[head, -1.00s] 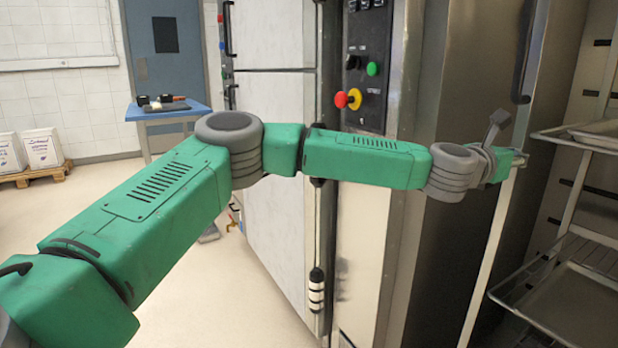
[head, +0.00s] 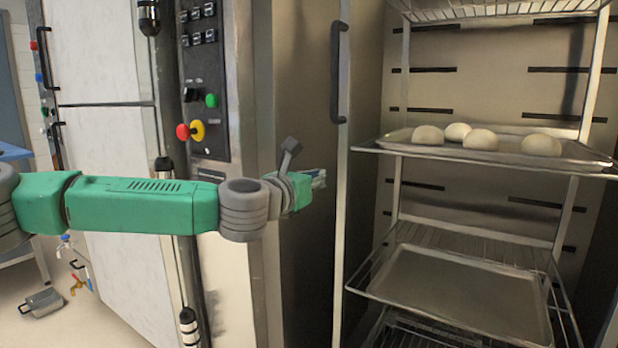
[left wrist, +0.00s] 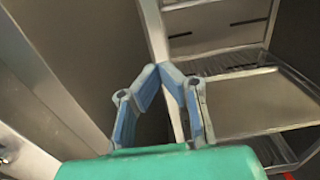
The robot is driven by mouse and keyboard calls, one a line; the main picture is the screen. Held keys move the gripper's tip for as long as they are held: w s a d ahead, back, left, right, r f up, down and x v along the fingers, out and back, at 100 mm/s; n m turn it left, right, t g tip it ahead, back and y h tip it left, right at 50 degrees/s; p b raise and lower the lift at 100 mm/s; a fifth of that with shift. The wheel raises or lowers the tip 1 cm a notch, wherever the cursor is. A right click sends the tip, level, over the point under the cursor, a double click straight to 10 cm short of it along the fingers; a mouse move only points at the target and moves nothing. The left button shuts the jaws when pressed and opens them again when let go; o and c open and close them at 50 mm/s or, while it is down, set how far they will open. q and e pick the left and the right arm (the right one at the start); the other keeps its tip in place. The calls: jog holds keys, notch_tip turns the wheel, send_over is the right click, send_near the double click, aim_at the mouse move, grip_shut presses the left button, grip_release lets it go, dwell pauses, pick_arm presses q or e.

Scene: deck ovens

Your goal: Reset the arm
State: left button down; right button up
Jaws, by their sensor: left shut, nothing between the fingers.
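My left arm is green with grey joints and reaches in from the left in the head view. Its gripper (head: 318,179) is at the arm's end, in front of the steel cabinet side and left of the rack's front post. In the left wrist view the gripper (left wrist: 170,68) shows two blue fingers whose tips meet, with nothing between them. The gripper appears apart from the rack and the trays. My right gripper is in neither view.
An open rack holds an upper tray (head: 560,155) with several dough balls (head: 481,139) and an empty lower tray (head: 455,297). A control panel (head: 203,80) with a red knob is behind the arm. A vertical door handle (head: 338,72) is above the gripper.

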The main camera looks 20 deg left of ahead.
pick_arm(q)
jog(key=s+d+f+m+g+h+p, duration=0.1)
jog(key=s+d+f+m+g+p, duration=0.3)
jog(key=s+f+m, duration=0.7)
jog(key=s+d+f+m+g+p, duration=0.3)
jog(key=s+d+f+m+g, duration=0.3)
jog(key=s+f, duration=0.9)
jog(key=s+a+f+m+g+y+p, duration=0.2)
jog(key=s+a+f+m+g+p, duration=0.15)
jog(key=s+a+f+m, duration=0.7)
jog(key=s+a+m+g+y+p, duration=0.1)
jog(key=s+a+m+g+y, duration=0.2)
jog(key=s+a, duration=0.7)
jog(key=a+m+y, duration=0.1)
jog(key=m, duration=0.1)
jog(key=shift+s+a+m+p, duration=0.2)
jog(key=shift+s+m+p, duration=0.05)
jog(key=shift+m+p, duration=0.1)
